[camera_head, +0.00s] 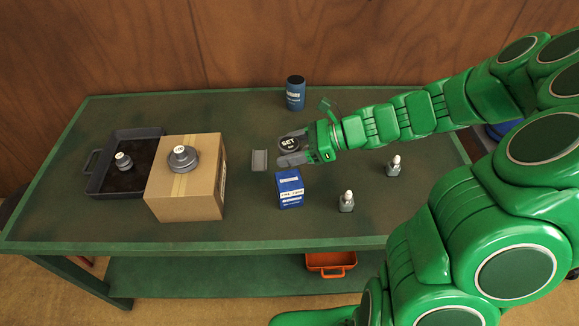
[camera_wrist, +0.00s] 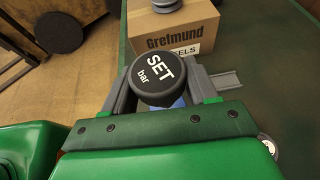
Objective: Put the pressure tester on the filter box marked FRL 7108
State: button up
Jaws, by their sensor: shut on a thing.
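The pressure tester (camera_head: 290,143) has a round black top marked SET and bar. My gripper (camera_head: 293,152) is shut on it, over the right half of the table. The tester also fills the middle of the wrist view (camera_wrist: 159,77), between the two grey fingers. The blue filter box (camera_head: 290,195) with a white label stands on the table, just in front of and below my gripper. Its label is too small to read surely. A patch of blue shows under the tester in the wrist view; I cannot tell whether they touch.
A cardboard box (camera_head: 205,190) bears a grey weight-like piece (camera_head: 183,158). Left of it is a black tray (camera_head: 93,185). The table's front left is clear.

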jog(key=shift+f, duration=2.85)
jog(key=shift+f, duration=0.1)
jog(key=o, duration=1.1)
